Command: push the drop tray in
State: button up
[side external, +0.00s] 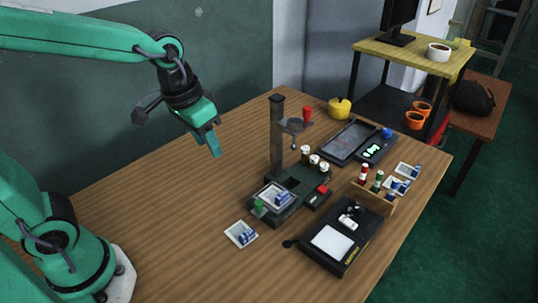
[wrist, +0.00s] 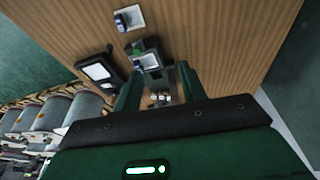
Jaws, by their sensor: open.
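The film tower is a dark column (side external: 277,135) on a dark base (side external: 307,190) in the middle of the table. What looks like the drop tray (side external: 284,216) sticks out at the base's front left, with a green knob (side external: 259,207) at its front. A white square dish (side external: 273,194) with blue pieces sits on it. In the wrist view the tray (wrist: 151,62) shows just beyond my finger tips. My gripper (side external: 214,146) is open and empty, high above the table, left of the column and apart from the tray. The wrist view shows both green fingers (wrist: 158,80) spread.
Another white dish (side external: 241,234) with blue pieces lies in front of the tower. A black device with a white panel (side external: 332,242) is at the right front. Several small bottles stand by the column and in a wooden rack (side external: 372,196). The table's left side (side external: 150,210) is clear.

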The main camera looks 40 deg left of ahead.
aim_at(258, 202)
jog(key=w+d+f+g, duration=0.1)
jog(key=w+d+f, duration=0.1)
jog(key=f, duration=0.1)
jog(key=w+d+f+g, duration=0.1)
jog(key=w+d+f, duration=0.1)
jog(key=d+f, duration=0.1)
jog(key=w+d+f+m, duration=0.1)
jog(key=w+d+f, duration=0.1)
jog(key=f, duration=0.1)
jog(key=shift+w+d+g, duration=0.25)
jog(key=shift+w+g, duration=0.15)
jog(key=shift+f, duration=0.1)
jog(key=shift+f, duration=3.8)
grip_shut()
